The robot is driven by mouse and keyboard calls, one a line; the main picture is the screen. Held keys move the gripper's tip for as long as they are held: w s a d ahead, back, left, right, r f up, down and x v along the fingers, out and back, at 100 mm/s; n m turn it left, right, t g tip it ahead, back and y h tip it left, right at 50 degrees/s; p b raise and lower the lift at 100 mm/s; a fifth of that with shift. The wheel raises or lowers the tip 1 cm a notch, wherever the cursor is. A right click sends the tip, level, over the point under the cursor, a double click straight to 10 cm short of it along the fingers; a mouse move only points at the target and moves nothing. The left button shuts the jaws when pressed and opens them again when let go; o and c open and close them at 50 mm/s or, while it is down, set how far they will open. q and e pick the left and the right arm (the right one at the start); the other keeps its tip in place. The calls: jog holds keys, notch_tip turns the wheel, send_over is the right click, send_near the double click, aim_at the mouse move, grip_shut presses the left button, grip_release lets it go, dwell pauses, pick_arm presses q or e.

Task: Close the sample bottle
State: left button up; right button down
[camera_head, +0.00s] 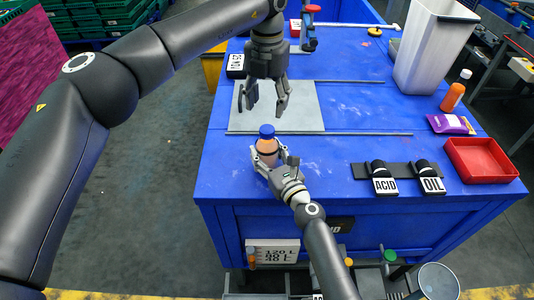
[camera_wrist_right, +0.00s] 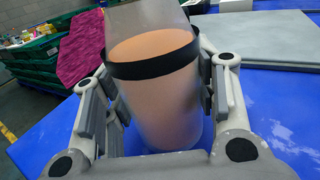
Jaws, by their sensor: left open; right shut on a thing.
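The sample bottle (camera_head: 267,146), with orange contents, a dark band and a blue cap (camera_head: 267,131) on its top, stands upright near the front left of the blue table. In the right wrist view the bottle (camera_wrist_right: 165,105) fills the space between the fingers, and its top is cut off. My right gripper (camera_head: 270,161) is shut on the bottle's body from the front. My left gripper (camera_head: 264,100) points down, open and empty, just above the cap and apart from it. I cannot tell how tightly the cap sits.
A grey plate (camera_head: 303,105) lies behind the bottle on the blue table (camera_head: 350,148). ACID and OIL labelled handles (camera_head: 384,185), a red tray (camera_head: 455,150), a purple packet (camera_head: 450,124), an orange bottle (camera_head: 453,96) and a white bin (camera_head: 430,50) stand to the right.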

aim_at(267, 129)
dwell(0.3)
pick_arm(q)
jog(key=shift+f, duration=4.05)
jog(key=c, duration=1.1)
jog(key=o, duration=1.2)
jog(key=shift+r, duration=0.1)
notch_tip(267, 129, up, 12)
jog(key=shift+f, duration=0.1)
pick_arm(e)
jog(key=c, duration=0.5)
grip_release()
jog(key=shift+s, duration=0.1)
